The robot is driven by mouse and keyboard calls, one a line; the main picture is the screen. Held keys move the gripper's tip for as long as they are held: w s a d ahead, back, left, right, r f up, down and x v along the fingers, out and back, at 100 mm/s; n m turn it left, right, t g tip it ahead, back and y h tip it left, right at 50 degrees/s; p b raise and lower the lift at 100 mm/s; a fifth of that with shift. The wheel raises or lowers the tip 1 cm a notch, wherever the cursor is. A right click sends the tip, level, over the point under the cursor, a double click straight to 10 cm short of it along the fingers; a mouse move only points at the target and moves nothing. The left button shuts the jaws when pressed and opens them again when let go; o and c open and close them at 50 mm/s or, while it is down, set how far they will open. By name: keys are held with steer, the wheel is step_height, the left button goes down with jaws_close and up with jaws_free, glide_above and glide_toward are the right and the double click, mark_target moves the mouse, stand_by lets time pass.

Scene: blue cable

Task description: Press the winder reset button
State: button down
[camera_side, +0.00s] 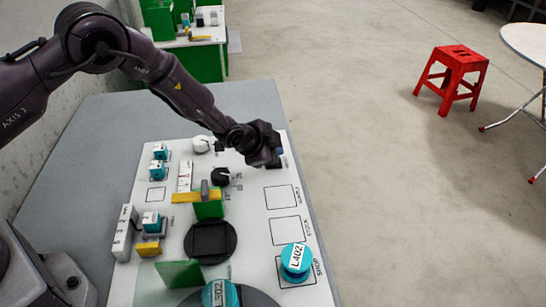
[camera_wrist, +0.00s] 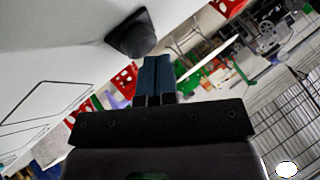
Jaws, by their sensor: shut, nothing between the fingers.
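My gripper (camera_side: 276,152) is over the far right corner of the white panel (camera_side: 262,258). Its two dark blue fingers are shut together and empty, and they show in the wrist view (camera_wrist: 157,62). A black, tapered button-like part (camera_wrist: 132,36) stands out from the white panel in the wrist view. The fingertips appear close beside it; I cannot tell whether they touch. In the side view my gripper hides most of that spot. No label naming the winder reset button is readable.
Outlined squares right of the black knob are empty. A red stool (camera_side: 456,75) stands away on the floor.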

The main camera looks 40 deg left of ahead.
steer(key=shift+f, duration=0.4)
stand_by(0.4)
steer(key=shift+r, duration=0.95)
steer(key=shift+r, duration=2.5)
